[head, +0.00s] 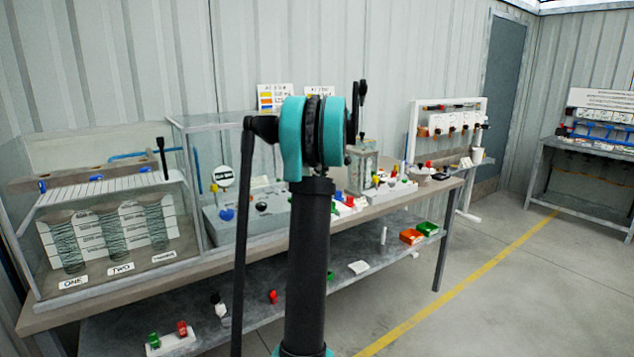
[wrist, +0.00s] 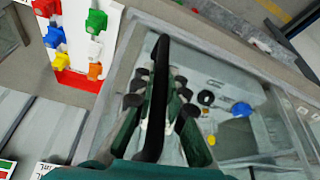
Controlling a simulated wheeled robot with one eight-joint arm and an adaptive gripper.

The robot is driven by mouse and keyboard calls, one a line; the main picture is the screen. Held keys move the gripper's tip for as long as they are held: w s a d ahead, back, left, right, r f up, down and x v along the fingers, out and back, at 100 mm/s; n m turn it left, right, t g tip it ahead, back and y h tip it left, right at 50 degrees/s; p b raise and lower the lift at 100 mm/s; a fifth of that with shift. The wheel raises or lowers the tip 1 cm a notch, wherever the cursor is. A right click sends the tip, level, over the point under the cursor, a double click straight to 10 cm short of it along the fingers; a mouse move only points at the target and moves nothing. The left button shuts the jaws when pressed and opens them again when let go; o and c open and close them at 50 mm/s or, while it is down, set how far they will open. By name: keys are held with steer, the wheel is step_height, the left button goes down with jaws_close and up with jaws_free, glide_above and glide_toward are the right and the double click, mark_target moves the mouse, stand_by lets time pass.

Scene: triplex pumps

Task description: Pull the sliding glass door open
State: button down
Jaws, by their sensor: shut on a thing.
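My gripper (wrist: 163,92) has its dark green fingers closed on either side of a black bar handle (wrist: 161,50) in the wrist view. The handle stands by the grey metal frame (wrist: 117,80) of the glass case, which appears to carry the sliding glass door. The pane is clear and hard to make out. The glass case (head: 205,120) also shows in the head view, on the bench left of my arm. My dark arm with teal joints hides its right end and my gripper there. I cannot tell how far the door is open.
Inside the case are a blue knob (wrist: 242,109) and a black knob (wrist: 205,98). A white board with coloured valves (wrist: 95,47) lies beside the case. A glass tank (head: 100,225) stands to the left on the bench. Open floor (head: 480,300) lies to the right.

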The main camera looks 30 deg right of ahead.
steer(key=c, duration=1.5)
jaws_free()
steer(key=shift+c, duration=0.2)
steer(key=v, duration=1.2)
